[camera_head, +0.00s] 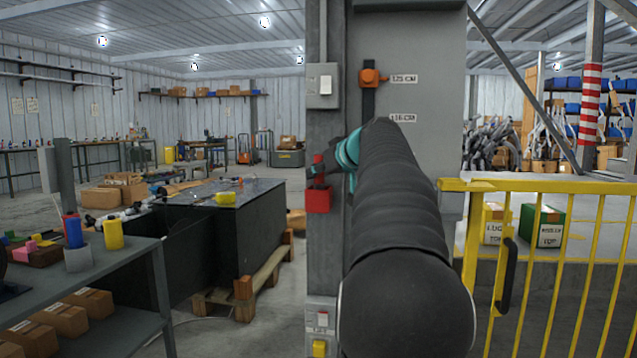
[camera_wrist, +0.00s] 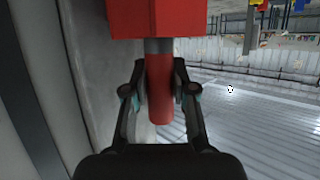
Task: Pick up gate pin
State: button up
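The gate pin is a red cylinder with a grey collar at a red box (camera_head: 318,199) fixed to the grey pillar. In the wrist view the red pin (camera_wrist: 160,95) hangs in the picture below the red box (camera_wrist: 158,18), and that view is upside down. My gripper (camera_wrist: 160,72) has one black finger on each side of the pin, with the fingertips close against it near the collar. The pin is still at the box. In the head view my gripper (camera_head: 330,165) is at the pillar above the box, partly hidden by my dark arm.
A yellow gate (camera_head: 545,187) with a black handle stands right of the pillar. Behind it are a yellow box (camera_head: 494,224) and a green box (camera_head: 541,227). A dark workbench on a pallet (camera_head: 236,302) and a shelf table (camera_head: 125,262) stand to the left.

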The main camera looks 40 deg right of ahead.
grip_shut()
